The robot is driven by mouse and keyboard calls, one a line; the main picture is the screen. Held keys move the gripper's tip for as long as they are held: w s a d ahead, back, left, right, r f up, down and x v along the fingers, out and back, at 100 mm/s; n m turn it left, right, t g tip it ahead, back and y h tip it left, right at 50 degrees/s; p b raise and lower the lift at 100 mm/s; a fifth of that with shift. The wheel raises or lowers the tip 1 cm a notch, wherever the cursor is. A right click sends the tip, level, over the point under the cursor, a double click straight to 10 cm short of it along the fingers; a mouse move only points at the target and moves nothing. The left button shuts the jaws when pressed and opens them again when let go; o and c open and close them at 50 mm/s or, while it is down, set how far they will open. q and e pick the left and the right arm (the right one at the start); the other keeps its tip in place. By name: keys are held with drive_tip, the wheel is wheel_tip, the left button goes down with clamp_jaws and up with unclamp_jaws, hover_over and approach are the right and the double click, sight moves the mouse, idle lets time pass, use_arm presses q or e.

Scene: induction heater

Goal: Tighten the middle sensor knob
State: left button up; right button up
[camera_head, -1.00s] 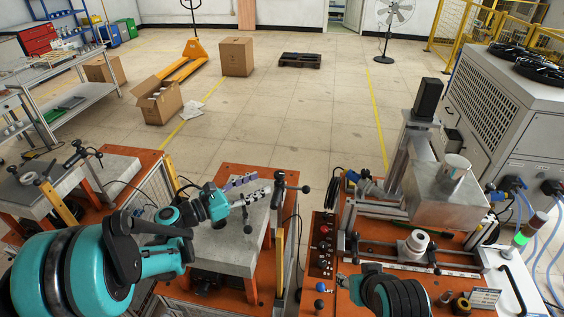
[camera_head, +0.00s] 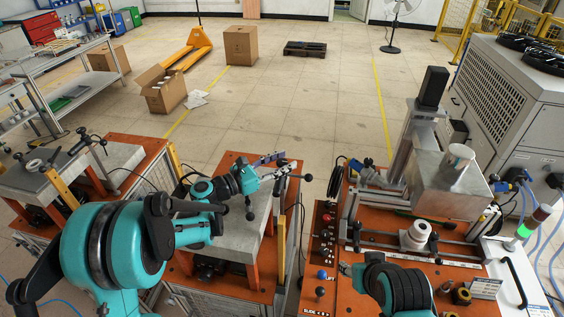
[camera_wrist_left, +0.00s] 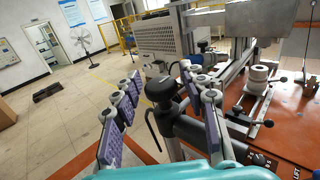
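The middle stand (camera_head: 228,236) is a grey slab on an orange base, with a black-knobbed sensor fixture at its far right corner. Black knobs show at the right end (camera_head: 308,177) and low on the near side (camera_head: 250,216). My left gripper (camera_head: 278,165) is over this corner, its fingers spread and empty. In the left wrist view, a round black knob (camera_wrist_left: 160,88) shows between the two purple-padded fingers, with a visible gap on each side. Which knob it is, I cannot tell for sure. My right gripper (camera_head: 346,269) is low by the control panel; its fingers are too small to read.
The heater rig (camera_head: 445,185), with its metal box and white cylinder, stands right of the middle stand. A control panel (camera_head: 322,240) with knobs lies between them. Another stand (camera_head: 70,170) is at the left.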

use_arm(q)
clamp_jaws()
drive_tip(key=shift+m+g+h, duration=0.3)
drive_tip(key=shift+m+g, duration=0.1)
drive_tip(key=shift+g, duration=0.1)
drive_tip(key=m+g+h+b, duration=0.1)
drive_tip(key=m+g, duration=0.1)
drive_tip(key=g, duration=0.1)
drive_tip(key=m+g+h, duration=0.1)
drive_tip(key=m+g, duration=0.1)
drive_tip(key=shift+g+b, duration=0.3)
drive_tip(key=shift+g, duration=0.1)
drive_tip(key=m+g, duration=0.2)
drive_tip(key=g, duration=0.2)
drive_tip(key=shift+m, duration=0.3)
drive_tip(key=shift+m+g, duration=1.5)
drive_tip(key=shift+g, duration=0.9)
drive_tip(key=shift+y, duration=0.3)
